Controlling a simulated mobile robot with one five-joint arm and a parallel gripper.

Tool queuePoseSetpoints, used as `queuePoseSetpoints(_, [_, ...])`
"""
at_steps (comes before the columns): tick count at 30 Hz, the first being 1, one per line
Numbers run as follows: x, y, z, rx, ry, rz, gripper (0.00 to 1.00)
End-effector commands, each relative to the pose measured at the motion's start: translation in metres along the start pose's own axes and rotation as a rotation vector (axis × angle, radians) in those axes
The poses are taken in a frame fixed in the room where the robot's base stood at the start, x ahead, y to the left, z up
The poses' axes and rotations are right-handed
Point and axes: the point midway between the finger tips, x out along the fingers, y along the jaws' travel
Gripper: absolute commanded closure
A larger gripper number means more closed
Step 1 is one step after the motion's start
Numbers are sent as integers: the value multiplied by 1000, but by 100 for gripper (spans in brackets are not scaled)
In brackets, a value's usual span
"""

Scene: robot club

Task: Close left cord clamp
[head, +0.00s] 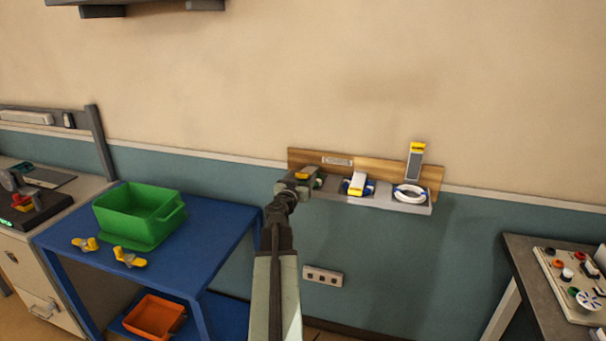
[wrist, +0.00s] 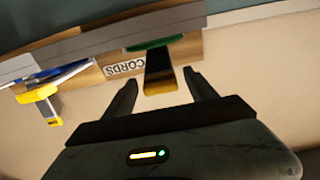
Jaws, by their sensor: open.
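The left cord clamp shows in the wrist view as a dark lever with a yellow end (wrist: 160,83), beside a green cord (wrist: 155,43). The lever seems raised, dark face outward; its exact tilt is unclear. My gripper (wrist: 162,88) is open, with one finger on each side of the lever; I cannot tell whether they touch it. In the head view my gripper (head: 298,184) is at the rack's left end and hides most of this clamp. The middle clamp (head: 357,184) lies lowered over a blue cord. The right clamp (head: 415,162) stands upright behind a white cord coil (head: 409,194).
The cord rack (head: 432,204) is on the wall, with a wooden backboard. A blue table (head: 215,211) with a green bin (head: 138,214) stands to the left. A dark-topped bench (head: 525,270) stands at lower right. Bare wall lies above the rack.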

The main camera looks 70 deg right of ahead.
Motion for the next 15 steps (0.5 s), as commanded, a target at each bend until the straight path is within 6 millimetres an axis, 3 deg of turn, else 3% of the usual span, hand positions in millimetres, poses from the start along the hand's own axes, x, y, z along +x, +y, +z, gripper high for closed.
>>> queuePoseSetpoints(1, [14, -1, 0, 0, 0, 1, 35])
queuePoseSetpoints(6, [38, -1, 0, 0, 0, 0, 35])
queuePoseSetpoints(13, [38, -1, 0, 0, 0, -2, 35])
queuePoseSetpoints(14, [38, -1, 0, 0, 0, -2, 37])
queuePoseSetpoints(15, [38, -1, 0, 0, 0, -2, 48])
